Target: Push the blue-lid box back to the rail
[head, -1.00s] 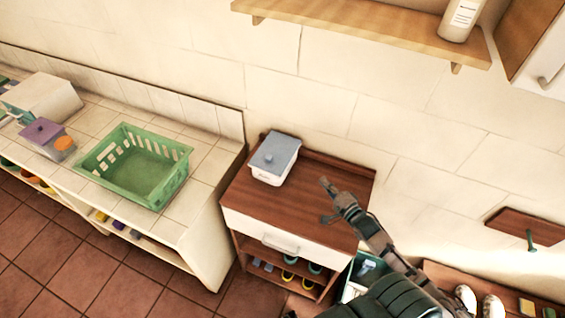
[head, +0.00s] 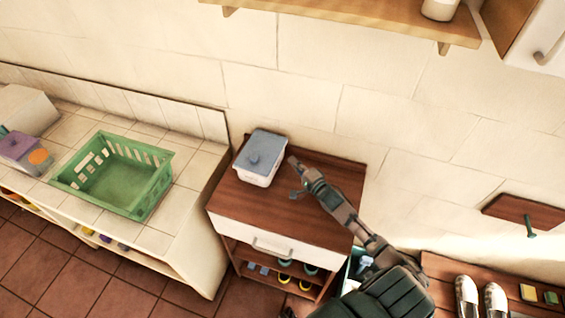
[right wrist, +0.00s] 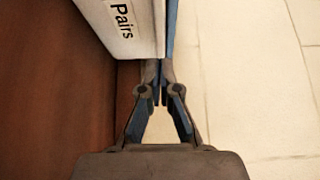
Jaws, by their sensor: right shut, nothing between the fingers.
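The white box with the blue-grey lid (head: 264,154) stands upright on the brown wooden cabinet top (head: 246,200), toward its back left. The cabinet's raised back rail (head: 335,160) runs along the wall; I cannot tell whether the box touches it. My right gripper (head: 294,179) is shut and empty, just right of the box. In the right wrist view the shut fingertips (right wrist: 160,88) are at the edge of the box, whose white side (right wrist: 122,22) reads "Pairs". I cannot tell whether they touch it. My left gripper is not in view.
A green basket (head: 150,200) sits on the tiled counter to the left, with a purple-lidded container (head: 17,146) beyond it. A wooden shelf (head: 350,22) is above. The cabinet top is clear in front of the box. Shoes (head: 480,298) stand lower right.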

